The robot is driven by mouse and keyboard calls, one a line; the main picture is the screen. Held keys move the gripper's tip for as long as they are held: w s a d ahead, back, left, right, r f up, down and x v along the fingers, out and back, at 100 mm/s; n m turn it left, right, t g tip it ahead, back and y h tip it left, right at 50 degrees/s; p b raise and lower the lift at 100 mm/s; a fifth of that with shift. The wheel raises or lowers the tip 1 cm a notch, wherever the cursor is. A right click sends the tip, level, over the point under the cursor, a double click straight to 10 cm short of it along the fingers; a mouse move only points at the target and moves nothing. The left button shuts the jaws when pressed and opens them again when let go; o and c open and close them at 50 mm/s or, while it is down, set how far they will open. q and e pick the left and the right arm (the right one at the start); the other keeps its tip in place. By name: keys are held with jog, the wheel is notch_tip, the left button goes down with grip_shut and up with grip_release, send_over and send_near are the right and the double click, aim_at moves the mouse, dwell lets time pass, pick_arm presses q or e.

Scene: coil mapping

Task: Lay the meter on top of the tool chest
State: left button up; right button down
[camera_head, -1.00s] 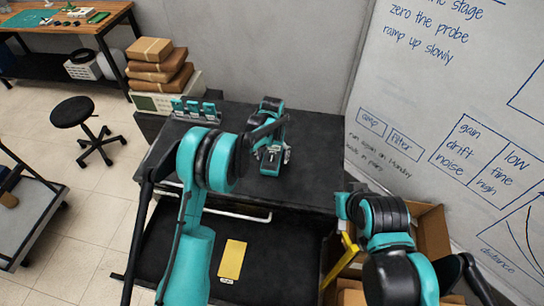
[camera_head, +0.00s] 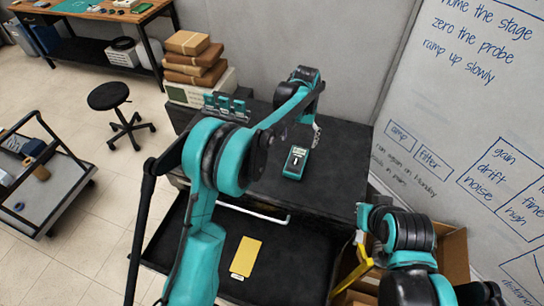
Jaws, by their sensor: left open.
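The meter (camera_head: 295,162), a teal handheld box with a dark face, lies flat on the black top of the tool chest (camera_head: 335,185), around the middle of that top. My left gripper (camera_head: 316,132) is open and empty. It hangs just beyond and to the right of the meter, apart from it in the picture; its fingers are small and partly hidden by its own wrist. My right arm shows at the lower right, but its gripper is out of sight.
An open drawer holds a yellow card (camera_head: 246,257). A rack of teal devices (camera_head: 224,106) stands at the chest top's back left, near stacked brown parcels (camera_head: 190,58). A cardboard box (camera_head: 452,252) stands at right. A whiteboard (camera_head: 450,110) borders the right side.

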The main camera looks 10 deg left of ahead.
pick_arm(q)
jog(key=s+a+r+n+t, duration=0.1)
jog(key=s+a+r+t, duration=0.3)
jog(key=s+a+r, duration=0.9)
jog(key=s+a+f+t, duration=0.1)
jog(key=s+a+f, duration=0.1)
jog(key=s, duration=0.6)
jog(key=s+a+f+n+t, duration=0.1)
jog(key=s+a+t, duration=0.1)
jog(key=s, duration=0.6)
jog(key=shift+s+a+f, duration=0.3)
jog(key=shift+a+f, duration=0.05)
jog(key=shift+a, duration=0.35)
